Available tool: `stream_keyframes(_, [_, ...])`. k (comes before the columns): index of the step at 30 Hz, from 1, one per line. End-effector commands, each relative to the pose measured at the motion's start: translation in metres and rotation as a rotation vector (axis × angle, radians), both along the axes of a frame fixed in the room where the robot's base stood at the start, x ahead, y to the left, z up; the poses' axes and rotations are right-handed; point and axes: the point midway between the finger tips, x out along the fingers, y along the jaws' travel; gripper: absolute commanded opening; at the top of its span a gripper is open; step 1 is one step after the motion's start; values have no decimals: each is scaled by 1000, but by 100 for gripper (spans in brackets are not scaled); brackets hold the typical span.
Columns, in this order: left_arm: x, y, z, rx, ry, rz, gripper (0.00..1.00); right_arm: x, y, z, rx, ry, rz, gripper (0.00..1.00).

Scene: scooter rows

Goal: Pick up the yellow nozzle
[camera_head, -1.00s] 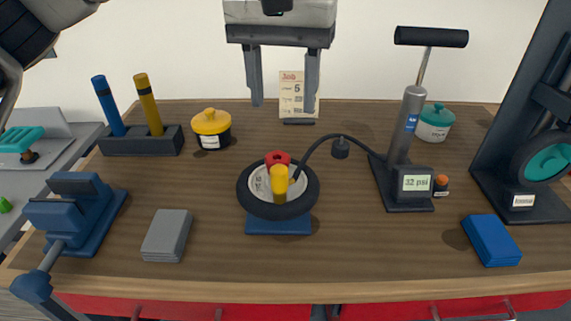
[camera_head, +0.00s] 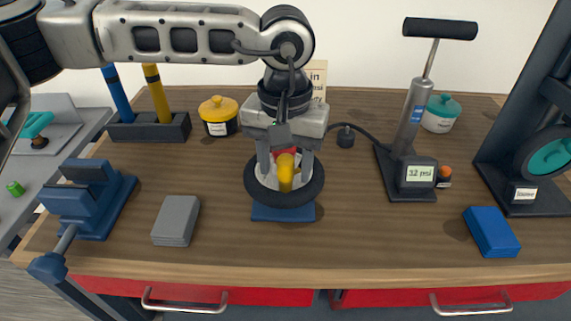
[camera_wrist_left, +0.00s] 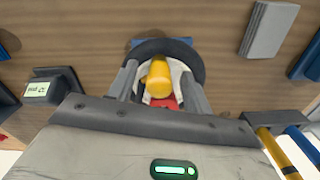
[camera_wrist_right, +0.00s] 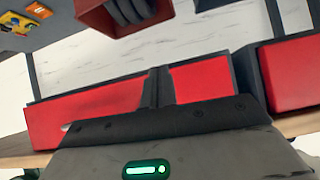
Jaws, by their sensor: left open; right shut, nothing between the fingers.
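The yellow nozzle (camera_head: 286,176) stands up at the middle of a small wheel with a black tyre (camera_head: 254,188), in front of a red part (camera_head: 286,150). The wheel rests on a blue base (camera_head: 284,214). My left gripper (camera_head: 285,163) is open and points down over the wheel, one finger on each side of the nozzle. The left wrist view shows the nozzle (camera_wrist_left: 159,78) between the fingers, with gaps on both sides; contact does not show. My right gripper (camera_wrist_right: 158,88) is shut and empty, away from the tabletop, and shows only in its own wrist view.
A pump (camera_head: 411,130) with a hose stands right of the wheel. A yellow-lidded pot (camera_head: 218,115) and a holder with blue and yellow tools (camera_head: 150,128) stand at the back left. A grey block (camera_head: 176,221), blue vise (camera_head: 88,200) and blue block (camera_head: 491,232) lie nearer the front.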

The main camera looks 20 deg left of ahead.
Motion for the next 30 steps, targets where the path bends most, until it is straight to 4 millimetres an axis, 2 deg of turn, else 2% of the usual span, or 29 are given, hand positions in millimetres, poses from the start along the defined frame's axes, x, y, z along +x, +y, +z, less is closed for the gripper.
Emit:
stream_keyframes(4, [0, 0, -13, 0, 0, -1, 50, 3, -1, 3, -1, -6, -2, 0])
stream_keyframes(11, [0, 0, -15, 0, -1, -1, 50, 3, -1, 2, -2, -6, -4, 0])
stream_keyframes(16, [0, 0, -15, 0, -1, -1, 3, 3, -2, 2, -3, -4, -4, 0])
stream_keyframes(17, [0, 0, -15, 0, -1, -1, 0, 3, -2, 2, -3, -4, -4, 0])
stream_keyframes(26, [0, 0, -13, -1, -2, -1, 0, -1, -3, -1, -6, 6, -2, 0])
stream_keyframes(30, [1, -1, -6, -2, -5, 0, 0, -2, -3, -2, -8, 7, 0, 0])
